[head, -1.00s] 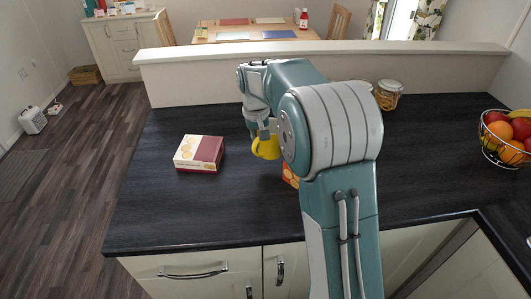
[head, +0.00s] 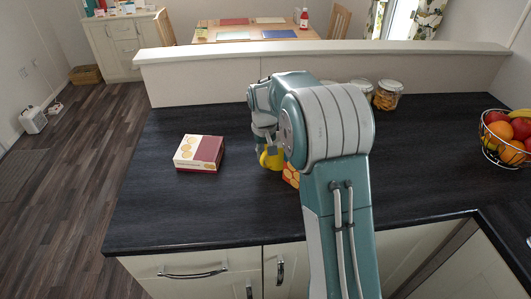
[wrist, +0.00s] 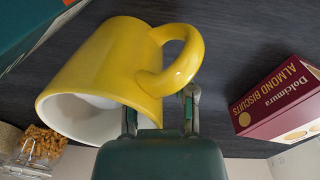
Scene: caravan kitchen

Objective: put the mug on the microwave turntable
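The yellow mug (head: 272,160), white inside, is above or at the counter under my gripper in the head view, partly hidden by the arm. In the wrist view the mug (wrist: 115,70) fills the upper left, its open mouth toward the lower left. I cannot tell whether the mug's base touches the counter. No microwave or turntable is in view.
A red and white biscuit box (head: 199,153) lies left of the mug. Another patterned box (head: 291,174) is partly hidden behind my arm. Glass jars (head: 387,95) stand at the back ledge, and a fruit basket (head: 507,138) at right.

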